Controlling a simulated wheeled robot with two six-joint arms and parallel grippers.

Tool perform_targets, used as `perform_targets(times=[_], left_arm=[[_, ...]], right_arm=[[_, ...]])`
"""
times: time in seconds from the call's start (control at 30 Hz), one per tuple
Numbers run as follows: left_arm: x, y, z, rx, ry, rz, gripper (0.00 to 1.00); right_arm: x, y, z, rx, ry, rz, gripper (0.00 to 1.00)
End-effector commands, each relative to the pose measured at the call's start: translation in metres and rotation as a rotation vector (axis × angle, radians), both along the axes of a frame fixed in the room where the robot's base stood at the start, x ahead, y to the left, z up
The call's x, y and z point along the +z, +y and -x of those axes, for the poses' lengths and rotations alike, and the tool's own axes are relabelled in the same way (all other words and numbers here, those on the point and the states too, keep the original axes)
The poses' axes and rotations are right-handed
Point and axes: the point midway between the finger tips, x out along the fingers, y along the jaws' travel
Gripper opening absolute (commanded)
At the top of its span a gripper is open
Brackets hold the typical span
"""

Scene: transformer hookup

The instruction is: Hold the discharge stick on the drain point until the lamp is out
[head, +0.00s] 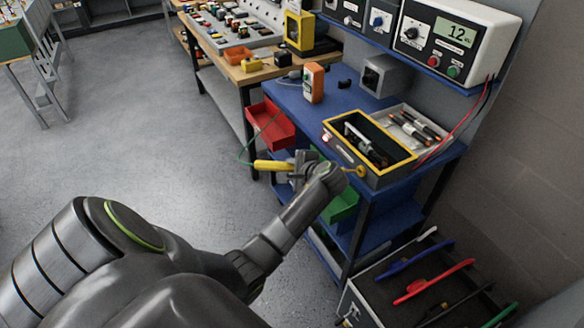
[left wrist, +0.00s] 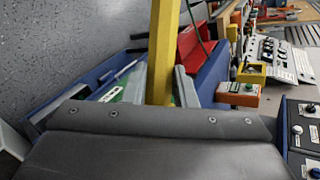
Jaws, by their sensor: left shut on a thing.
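My left gripper (head: 306,166) is shut on the yellow discharge stick (head: 272,166), in front of the open box. In the left wrist view the stick (left wrist: 163,50) runs up between the two fingers of the gripper (left wrist: 160,86). The yellow-rimmed box (head: 385,180) stands on the blue bench, with dark cylindrical parts inside. A brass-coloured knob, apparently the drain point (head: 360,171), is on its front. A small lamp (head: 327,137) at the box's left end looks lit, pinkish red. My wrist hides the stick's far end, so I cannot tell whether it touches the knob. My right gripper is out of view.
A red bin (head: 270,125) and a green bin (head: 345,206) hang at the bench front. An orange handheld meter (head: 313,82) stands on the blue bench (head: 345,98). A wall meter (head: 455,34) above appears to read 12. A tray of coloured tools (head: 425,285) is at lower right.

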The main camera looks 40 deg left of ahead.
Motion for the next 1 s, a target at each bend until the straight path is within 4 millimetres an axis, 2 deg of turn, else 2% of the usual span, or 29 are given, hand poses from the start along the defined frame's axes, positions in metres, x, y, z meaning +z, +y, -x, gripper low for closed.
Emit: perform_targets(times=[1.0], left_arm=[[-0.0009,-0.0072,-0.0061,0.001,-0.001,0.0,0.02]], right_arm=[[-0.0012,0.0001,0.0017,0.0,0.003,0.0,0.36]])
